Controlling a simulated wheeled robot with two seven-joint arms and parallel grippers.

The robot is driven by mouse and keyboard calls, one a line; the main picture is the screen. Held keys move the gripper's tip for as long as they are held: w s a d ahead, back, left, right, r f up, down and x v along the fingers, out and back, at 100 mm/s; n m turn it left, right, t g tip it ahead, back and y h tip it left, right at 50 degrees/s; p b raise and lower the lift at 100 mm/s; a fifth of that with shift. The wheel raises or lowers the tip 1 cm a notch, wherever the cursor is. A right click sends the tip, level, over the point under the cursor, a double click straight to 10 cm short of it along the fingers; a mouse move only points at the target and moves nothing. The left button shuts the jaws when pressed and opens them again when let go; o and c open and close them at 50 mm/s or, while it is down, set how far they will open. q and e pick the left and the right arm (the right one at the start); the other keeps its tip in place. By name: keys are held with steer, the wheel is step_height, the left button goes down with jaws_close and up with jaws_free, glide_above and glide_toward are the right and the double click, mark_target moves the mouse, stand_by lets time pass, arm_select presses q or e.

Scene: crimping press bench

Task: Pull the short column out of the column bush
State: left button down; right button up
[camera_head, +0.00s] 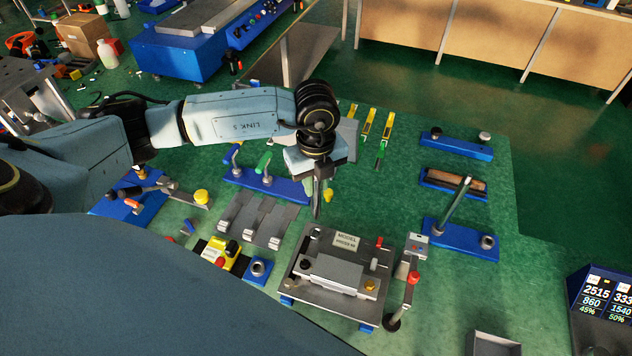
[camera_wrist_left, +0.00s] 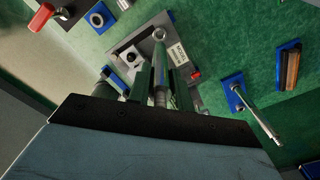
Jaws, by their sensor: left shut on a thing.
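My left gripper (camera_head: 317,195) comes down from above at the back left corner of the press plate (camera_head: 300,262). It is shut on a slim silver column, which I take for the short column (camera_wrist_left: 160,80); it stands between the fingers in the left wrist view. The column's far end lines up with a grey ring, likely the column bush (camera_wrist_left: 159,34), at the plate. I cannot tell how deep the column sits in it, or whether it is clear. The fingers hide much of the column in the head view. My right gripper is not in view.
A blue base (camera_head: 460,240) with a taller rod (camera_head: 460,205) stands right of the press. A small blue block (camera_head: 258,268) and a yellow box (camera_head: 220,252) lie left. Toggle clamps on a blue rail (camera_head: 270,186) stand behind.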

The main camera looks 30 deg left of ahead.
arm_select(q)
steer(key=shift+r, duration=0.1)
steer(key=shift+r+p, duration=1.05)
steer(key=shift+r, duration=0.4)
